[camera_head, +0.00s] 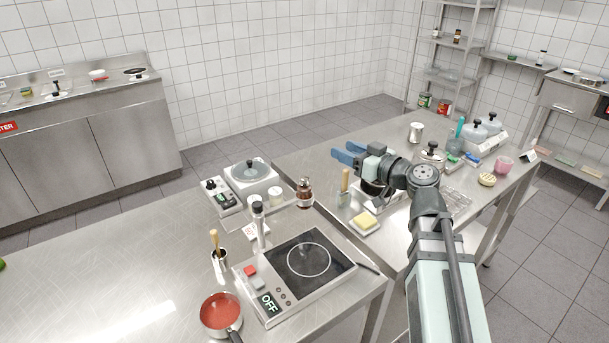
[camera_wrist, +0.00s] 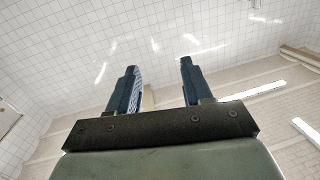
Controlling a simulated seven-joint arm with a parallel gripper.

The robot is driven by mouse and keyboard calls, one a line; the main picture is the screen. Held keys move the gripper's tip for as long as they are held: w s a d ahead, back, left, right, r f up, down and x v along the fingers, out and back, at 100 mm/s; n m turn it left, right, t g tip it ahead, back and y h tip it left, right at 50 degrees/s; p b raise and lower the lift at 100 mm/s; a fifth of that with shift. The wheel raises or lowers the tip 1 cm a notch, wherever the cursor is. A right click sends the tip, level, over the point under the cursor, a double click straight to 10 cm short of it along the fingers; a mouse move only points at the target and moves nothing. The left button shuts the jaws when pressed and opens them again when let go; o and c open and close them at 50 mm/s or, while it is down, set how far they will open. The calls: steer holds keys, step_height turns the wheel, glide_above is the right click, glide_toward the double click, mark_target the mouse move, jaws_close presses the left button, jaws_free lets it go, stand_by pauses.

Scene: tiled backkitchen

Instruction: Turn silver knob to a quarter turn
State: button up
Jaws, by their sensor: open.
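My gripper (camera_head: 342,152) is raised above the back part of the right-hand steel table, with its blue fingers pointing left. In the wrist view the two fingers (camera_wrist: 158,68) are apart with nothing between them, facing the tiled wall and ceiling. My gripper touches none of these.
A red-filled saucepan (camera_head: 220,312), a utensil cup (camera_head: 220,260) and a pepper mill (camera_head: 305,190) stand near the hob. A butter dish (camera_head: 364,222) lies below my arm. Lidded containers (camera_head: 482,132) crowd the far right. The front table's left side is largely clear.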

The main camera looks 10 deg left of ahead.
steer(key=w+d+f+m, duration=0.1)
steer(key=w+d+f, duration=0.15)
steer(key=d, duration=0.25)
steer(key=n+g+y, duration=0.4)
steer(key=n+g, duration=0.4)
steer(key=g, duration=0.1)
glide_toward(305, 177)
steer(key=a, duration=0.6)
steer(key=w+a, duration=0.1)
steer(key=a, duration=0.3)
steer(key=shift+a, duration=0.1)
steer(key=shift+c, duration=0.3)
steer(key=c, duration=0.9)
steer(key=shift+o, duration=0.2)
steer(key=shift+s+m+t+h, duration=0.3)
steer(key=shift+m+t, duration=0.4)
steer(key=shift+t, duration=0.3)
steer(key=shift+w+m+t+h, duration=0.1)
steer(key=shift+m+t+h, duration=0.25)
steer(key=shift+m+t, duration=0.6)
steer(key=shift+w+m+t+h, duration=0.15)
steer(key=shift+m+t+h, duration=0.3)
steer(key=shift+t, duration=0.8)
